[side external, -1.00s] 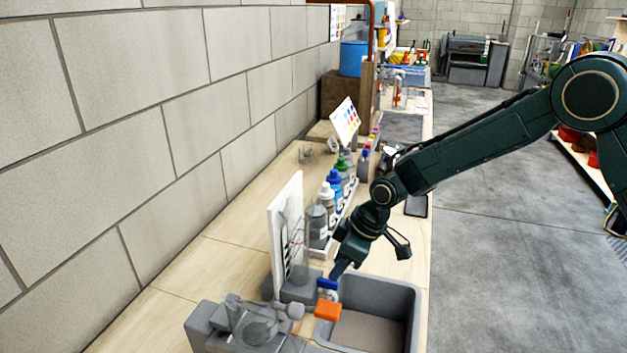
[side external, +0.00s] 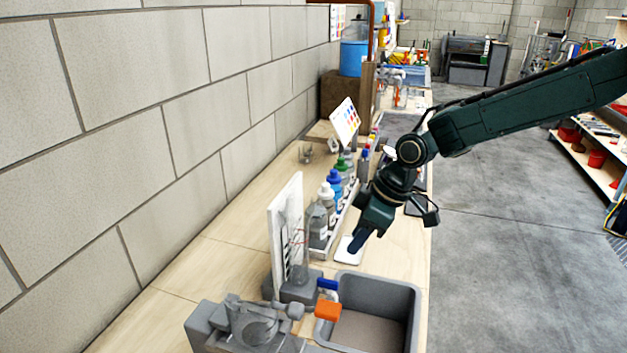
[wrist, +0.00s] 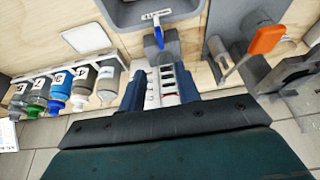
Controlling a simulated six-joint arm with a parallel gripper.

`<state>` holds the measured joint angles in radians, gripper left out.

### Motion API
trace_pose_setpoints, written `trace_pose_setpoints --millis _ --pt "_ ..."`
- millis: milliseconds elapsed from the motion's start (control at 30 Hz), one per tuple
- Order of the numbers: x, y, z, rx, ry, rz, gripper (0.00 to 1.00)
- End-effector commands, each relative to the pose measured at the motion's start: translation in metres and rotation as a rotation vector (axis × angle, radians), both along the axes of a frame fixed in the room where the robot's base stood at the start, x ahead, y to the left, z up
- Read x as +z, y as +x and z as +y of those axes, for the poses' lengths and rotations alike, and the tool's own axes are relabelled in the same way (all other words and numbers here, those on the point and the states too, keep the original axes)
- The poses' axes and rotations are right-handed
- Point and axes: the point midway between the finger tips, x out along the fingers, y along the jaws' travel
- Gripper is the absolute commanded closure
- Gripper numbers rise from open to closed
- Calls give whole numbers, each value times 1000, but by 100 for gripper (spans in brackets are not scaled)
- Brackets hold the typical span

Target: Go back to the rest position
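My dark green gripper (side external: 358,243) hangs above the bench, behind the grey sink (side external: 413,310) and to the right of the bottle row. In the wrist view my gripper (wrist: 160,78) has its two fingers apart. Nothing is held between them. The white board with tubes (wrist: 166,97) shows in the gap, but it stands clear of the fingers in the side view. No marker of a rest position shows.
The white board (side external: 288,225) stands upright left of my gripper. Several bottles (side external: 327,205) line a rack behind it. A blue-handled valve (side external: 327,284) and an orange handle (side external: 328,311) are by the sink. A white pad (side external: 348,252) lies below my gripper.

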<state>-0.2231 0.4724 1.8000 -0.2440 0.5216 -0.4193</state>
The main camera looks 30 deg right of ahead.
Motion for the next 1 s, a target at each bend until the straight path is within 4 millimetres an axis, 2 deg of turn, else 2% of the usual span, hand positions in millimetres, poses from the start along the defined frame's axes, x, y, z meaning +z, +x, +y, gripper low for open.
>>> trace_pose_setpoints --millis 267,467,700,1000 --pt "7 -3 -4 -13 -1 -4 67" --pt "32 -18 -20 -63 -4 -12 67" --pt "75 -55 -51 -172 -10 -25 67" --pt "117 -112 -89 -320 -12 -43 67"
